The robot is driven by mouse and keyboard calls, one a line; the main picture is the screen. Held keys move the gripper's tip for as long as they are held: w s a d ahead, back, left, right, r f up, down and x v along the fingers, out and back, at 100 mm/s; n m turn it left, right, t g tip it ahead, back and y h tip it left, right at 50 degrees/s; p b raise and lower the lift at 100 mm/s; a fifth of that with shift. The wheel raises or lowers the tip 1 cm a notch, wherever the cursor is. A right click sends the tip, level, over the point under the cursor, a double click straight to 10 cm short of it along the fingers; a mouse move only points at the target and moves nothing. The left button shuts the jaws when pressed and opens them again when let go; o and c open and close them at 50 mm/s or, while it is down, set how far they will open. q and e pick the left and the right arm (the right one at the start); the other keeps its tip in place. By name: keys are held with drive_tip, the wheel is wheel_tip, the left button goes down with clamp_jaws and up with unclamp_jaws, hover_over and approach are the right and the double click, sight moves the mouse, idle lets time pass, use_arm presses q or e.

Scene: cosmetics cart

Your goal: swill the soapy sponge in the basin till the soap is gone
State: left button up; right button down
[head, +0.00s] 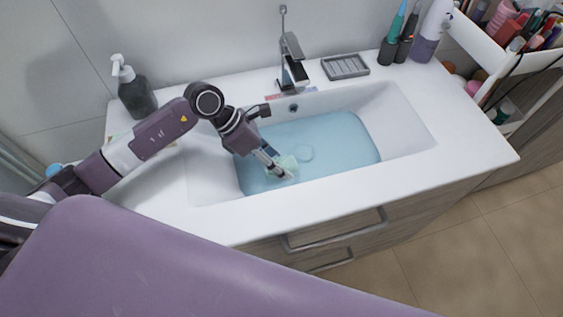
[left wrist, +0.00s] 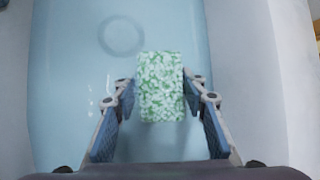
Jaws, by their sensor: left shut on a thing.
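The sponge (left wrist: 160,88) is green and spotted all over with white foam. My left gripper (left wrist: 159,98) is shut on it, one finger at each side. In the head view the sponge (head: 286,165) looks pale green and is partly hidden by my left gripper (head: 277,172). The basin (head: 405,125) is white, rectangular and holds light blue water (head: 335,135). The gripper points down into the left part of the basin, with the sponge at the water. I cannot tell how deep it sits. My right gripper is not in view.
A chrome faucet (head: 291,62) stands behind the basin, near a grey soap dish (head: 345,67). A dark pump bottle (head: 135,90) stands at the back left. Toothbrushes (head: 397,35) and a full cart (head: 500,60) are at the right. The front counter edge is clear.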

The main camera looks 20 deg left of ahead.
use_arm(q)
drive_tip(key=shift+s+a, duration=0.15)
drive_tip(key=shift+a, duration=0.05)
wheel_tip(320, 180, up, 2)
drive_tip(key=shift+r+p, duration=0.1)
drive_tip(key=shift+p, duration=0.65)
wheel_tip(320, 180, up, 12)
drive_tip(key=p, duration=0.7)
drive_tip(key=shift+f, duration=0.2)
idle(0.8)
